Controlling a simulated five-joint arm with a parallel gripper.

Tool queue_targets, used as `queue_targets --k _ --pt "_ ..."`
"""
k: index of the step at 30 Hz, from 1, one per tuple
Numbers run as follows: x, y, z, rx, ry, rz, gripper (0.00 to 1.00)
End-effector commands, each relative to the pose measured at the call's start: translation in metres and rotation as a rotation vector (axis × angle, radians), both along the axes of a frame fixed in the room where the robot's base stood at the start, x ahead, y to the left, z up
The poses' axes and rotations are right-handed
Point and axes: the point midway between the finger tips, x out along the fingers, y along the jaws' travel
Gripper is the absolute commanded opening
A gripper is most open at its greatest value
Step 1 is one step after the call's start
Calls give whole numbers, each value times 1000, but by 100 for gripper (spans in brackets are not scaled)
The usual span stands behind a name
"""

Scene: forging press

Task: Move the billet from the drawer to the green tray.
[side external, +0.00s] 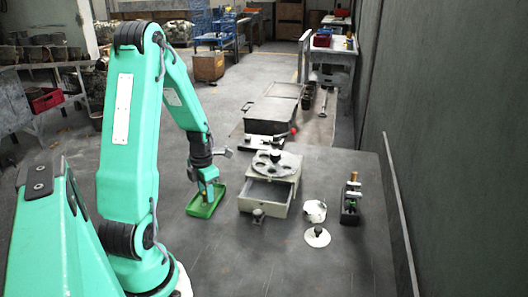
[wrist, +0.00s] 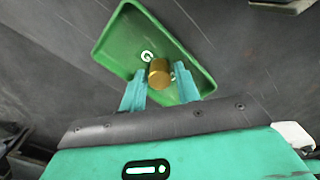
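The billet (wrist: 159,72) is a short brass-coloured cylinder. In the wrist view it is between the two teal fingertips of my gripper (wrist: 160,84), over the green tray (wrist: 118,48). The fingers are close on both sides of it, but I cannot tell whether they grip it. In the side view my gripper (side external: 209,186) points down at the green tray (side external: 204,211), and the billet (side external: 204,197) shows low at the fingertips. Whether it rests on the tray floor is unclear. The grey drawer (side external: 265,200) is pulled open to the right of the tray.
A round plate with holes (side external: 271,163) sits on top of the drawer unit. A white jar-like piece (side external: 315,211) and a white disc (side external: 317,237) stand to its right, with a black holder (side external: 350,205) beyond. The table front is clear.

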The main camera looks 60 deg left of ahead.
Motion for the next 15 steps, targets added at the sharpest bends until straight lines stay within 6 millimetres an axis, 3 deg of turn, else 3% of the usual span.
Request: queue_targets --k 8,15 --pt "0 0 2 0 0 0 32" --pt "0 0 17 1 -1 0 32"
